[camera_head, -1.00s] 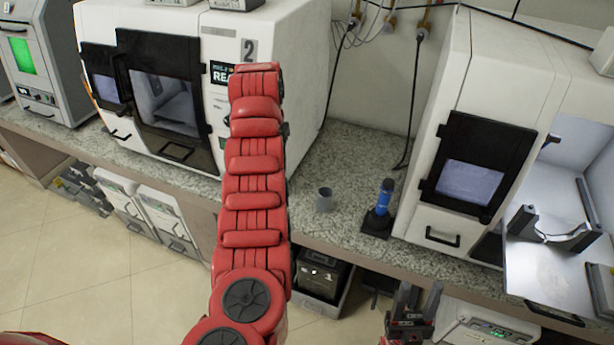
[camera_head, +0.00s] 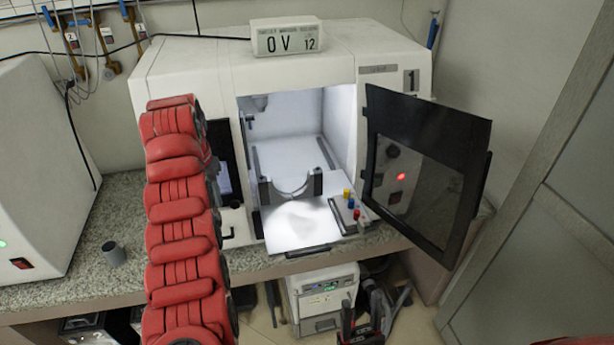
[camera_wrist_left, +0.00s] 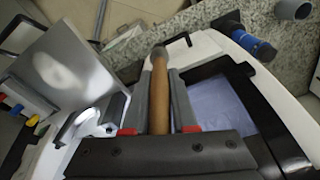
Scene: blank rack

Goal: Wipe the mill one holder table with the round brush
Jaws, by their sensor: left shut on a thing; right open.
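Mill one stands in the middle of the head view with its door open and its inside lit. Its white holder table (camera_head: 292,238) sticks out at the front, with a dark U-shaped holder (camera_head: 292,186) across it. In the left wrist view, my left gripper (camera_wrist_left: 160,118) is shut on the wooden handle of the round brush (camera_wrist_left: 160,90). The bright plate of the holder table (camera_wrist_left: 72,70) lies to the left there, apart from the brush. In the head view the left gripper and brush are hidden by my red arm. My right gripper (camera_head: 360,330) is open and empty, low in front.
The open dark door (camera_head: 425,165) juts forward on the right. A small rack with coloured knobs (camera_head: 348,212) sits at the table's right edge. A grey cup (camera_head: 114,254) stands on the counter at left. A blue-handled tool (camera_wrist_left: 254,44) shows in the wrist view.

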